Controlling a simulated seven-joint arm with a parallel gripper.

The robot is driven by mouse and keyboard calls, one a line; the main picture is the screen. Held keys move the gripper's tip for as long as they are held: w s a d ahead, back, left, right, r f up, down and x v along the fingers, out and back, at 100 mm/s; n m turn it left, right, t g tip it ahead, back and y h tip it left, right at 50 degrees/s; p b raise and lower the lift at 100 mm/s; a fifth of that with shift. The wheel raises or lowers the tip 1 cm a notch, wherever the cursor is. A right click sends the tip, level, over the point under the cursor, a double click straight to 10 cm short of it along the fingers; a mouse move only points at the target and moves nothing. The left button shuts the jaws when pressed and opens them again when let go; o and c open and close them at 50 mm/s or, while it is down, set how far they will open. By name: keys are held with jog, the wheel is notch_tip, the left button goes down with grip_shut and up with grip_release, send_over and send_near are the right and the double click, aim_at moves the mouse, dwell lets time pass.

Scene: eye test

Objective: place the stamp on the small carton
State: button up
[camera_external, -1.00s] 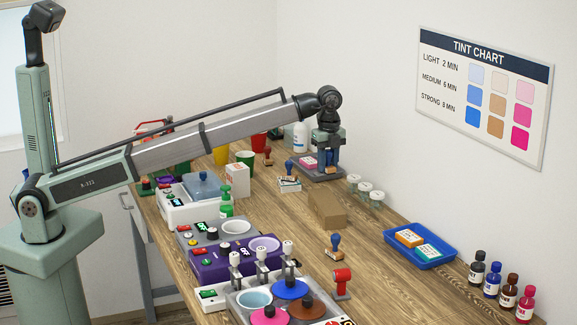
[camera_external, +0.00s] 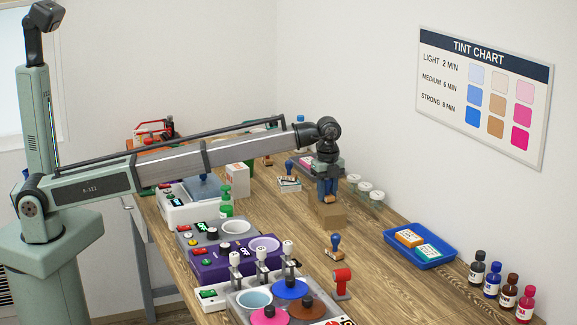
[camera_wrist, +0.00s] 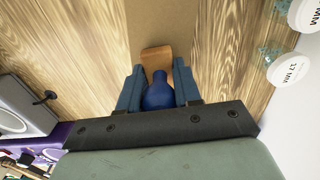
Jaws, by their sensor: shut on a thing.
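My gripper (camera_external: 327,197) is shut on a stamp. In the wrist view, the stamp's blue handle (camera_wrist: 159,92) is between my gripper's fingers (camera_wrist: 158,88), with its wooden base (camera_wrist: 156,60) beyond. The small brown carton (camera_external: 328,217) stands on the table directly below my gripper in the external view. In the wrist view, the carton's plain brown surface (camera_wrist: 165,20) shows behind the stamp base. I cannot tell whether the stamp touches the carton top. My fingers hide most of the stamp in the external view.
Another blue-handled stamp (camera_external: 335,247) stands on the table in front of the carton. Lidded jars (camera_external: 365,190) stand to the right. A blue tray (camera_external: 420,255) with two pads lies further right. Machines line the left edge.

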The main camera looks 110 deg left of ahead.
aim_at(328, 179)
jog(key=o, duration=1)
jog(key=shift+f, duration=0.1)
jog(key=shift+o, duration=0.2)
notch_tip(328, 179, up, 12)
jog(key=shift+r, duration=0.15)
